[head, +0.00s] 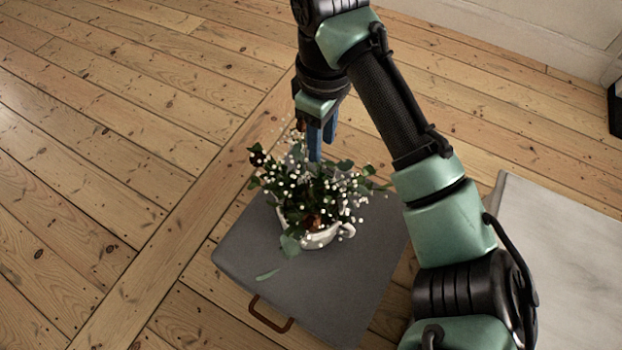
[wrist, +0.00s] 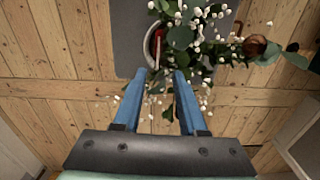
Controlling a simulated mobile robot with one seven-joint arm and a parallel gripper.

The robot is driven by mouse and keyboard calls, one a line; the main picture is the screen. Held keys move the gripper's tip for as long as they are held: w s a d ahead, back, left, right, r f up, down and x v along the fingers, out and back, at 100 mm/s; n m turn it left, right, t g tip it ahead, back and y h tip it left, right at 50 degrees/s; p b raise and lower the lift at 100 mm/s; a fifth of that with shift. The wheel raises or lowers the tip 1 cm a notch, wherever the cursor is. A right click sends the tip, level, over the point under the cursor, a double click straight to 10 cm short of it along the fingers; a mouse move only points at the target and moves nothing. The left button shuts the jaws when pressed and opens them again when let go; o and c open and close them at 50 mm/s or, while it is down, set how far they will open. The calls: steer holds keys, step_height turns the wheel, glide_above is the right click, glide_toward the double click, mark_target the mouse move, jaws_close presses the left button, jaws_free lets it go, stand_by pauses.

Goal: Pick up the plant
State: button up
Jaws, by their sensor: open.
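The plant (head: 310,192) has green leaves and many small white blossoms. It stands in a white cup-like pot with a handle (head: 322,238), on a grey box-like stand (head: 250,240). My gripper (head: 322,140) is at the plant's far side, its blue fingers pointing down at the foliage. In the wrist view the plant (wrist: 185,35) is ahead of the open fingers of my gripper (wrist: 158,78), with some sprigs reaching between and over them. The pot's rim (wrist: 150,45) shows partly there; leaves hide the rest. I cannot tell whether the fingers touch the plant.
The grey stand has a brown handle (head: 270,315) on its near side. A pale, flat-topped piece (head: 560,260) stands to the right, behind my arm. A white wall (head: 510,35) is at the back right. The floorboards at left are clear.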

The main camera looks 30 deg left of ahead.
steer(key=b, duration=0.3)
glide_toward(319, 194)
step_height(319, 194, down, 3)
steer(key=b, duration=0.4)
steer(key=shift+w+r, duration=0.1)
steer(key=shift+r, duration=0.1)
jaws_close()
stand_by(0.9)
steer(key=shift+r, duration=0.1)
